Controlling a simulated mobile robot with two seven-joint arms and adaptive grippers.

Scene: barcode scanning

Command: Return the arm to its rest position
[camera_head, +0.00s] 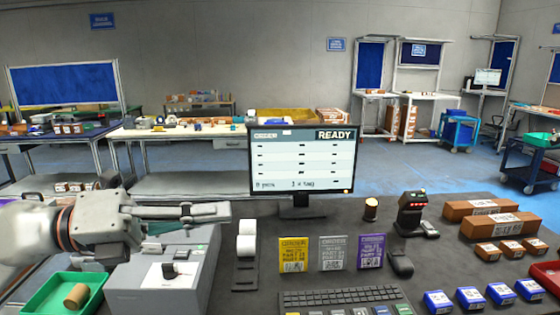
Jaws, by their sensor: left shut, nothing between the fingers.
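My left arm comes in from the left, and its gripper (222,209) points to the right with its fingers together and nothing between them. The gripper hangs over the grey box-shaped machine (185,262), left of the white label roll (246,240). Whether it touches the machine cannot be told from this view. My right gripper is out of view.
The dark bench holds a monitor (304,163) reading READY, a keyboard (345,297), order cards (332,253), a scanner (411,213), brown boxes (500,225) and blue boxes (470,298). A green tray (92,284) with a brown cylinder (76,296) sits at front left.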

